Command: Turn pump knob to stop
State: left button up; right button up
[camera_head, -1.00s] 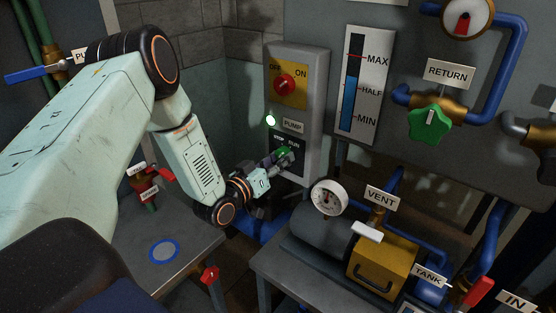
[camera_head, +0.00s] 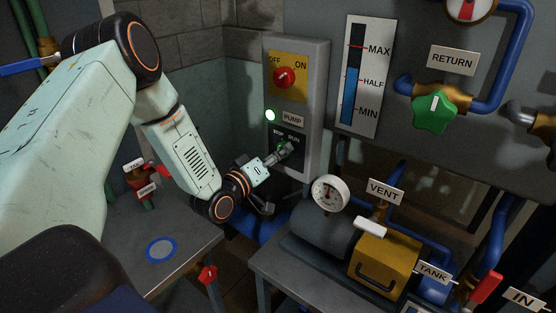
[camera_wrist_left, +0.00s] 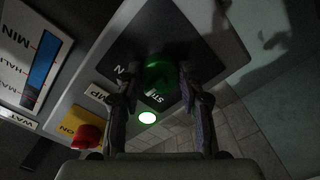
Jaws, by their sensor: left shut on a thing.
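The pump knob (camera_wrist_left: 160,75) is green and sits on a black plate marked STOP and RUN, low on the grey control box (camera_head: 312,95). In the head view it is mostly hidden behind my left gripper (camera_head: 284,150). In the left wrist view my left gripper (camera_wrist_left: 158,85) has one finger on each side of the knob and is shut on it. The way the knob points cannot be made out. A lit green lamp (camera_head: 270,115) glows beside the PUMP label (camera_head: 292,120). My right gripper is not in view.
A red OFF/ON switch (camera_head: 284,77) sits above on a yellow plate. A level gauge (camera_head: 362,75) and a green RETURN valve (camera_head: 434,112) are to the right. A VENT tank with a dial (camera_head: 329,193) stands below right. A grey bench (camera_head: 190,240) is below my arm.

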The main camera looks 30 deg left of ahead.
pick_arm(q)
jog(key=n+b, duration=0.3)
jog(key=n, duration=0.3)
jog(key=shift+n, duration=0.3)
jog(key=shift+r, duration=0.1)
dwell(0.4)
jog(key=o, duration=1.2)
jog(key=shift+s+a, duration=0.15)
jog(key=shift+s, duration=1.75)
jog(key=shift+s+a, duration=0.1)
jog(key=shift+s, duration=1.75)
